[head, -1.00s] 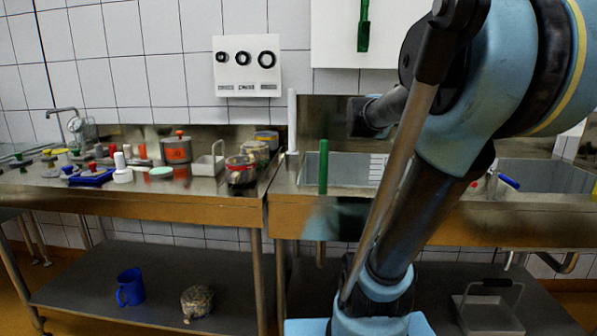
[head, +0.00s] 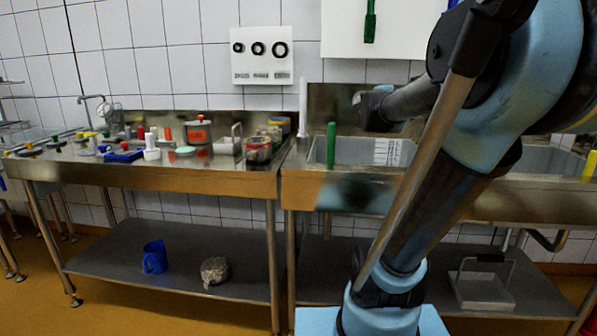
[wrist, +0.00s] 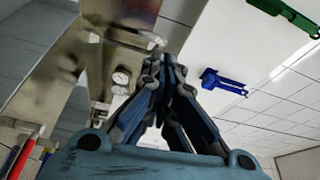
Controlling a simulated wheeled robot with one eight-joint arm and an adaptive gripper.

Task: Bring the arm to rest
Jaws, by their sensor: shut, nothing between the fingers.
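My gripper (wrist: 163,65) shows in the wrist view with its fingers together and nothing between them. It points toward the wall area, clear of any object. In the head view my arm rises on the right side, folded in front of the sink; its end is hard to make out there, and the fingers cannot be told apart. My arm hides part of the sink (head: 345,152) and the bench behind it.
A steel table (head: 150,177) at the left holds moulds, a blue tray (head: 124,156) and an orange-and-grey pot (head: 198,134). A green-handled tool (head: 331,145) stands upright by the sink. Floor (head: 130,310) shows in front.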

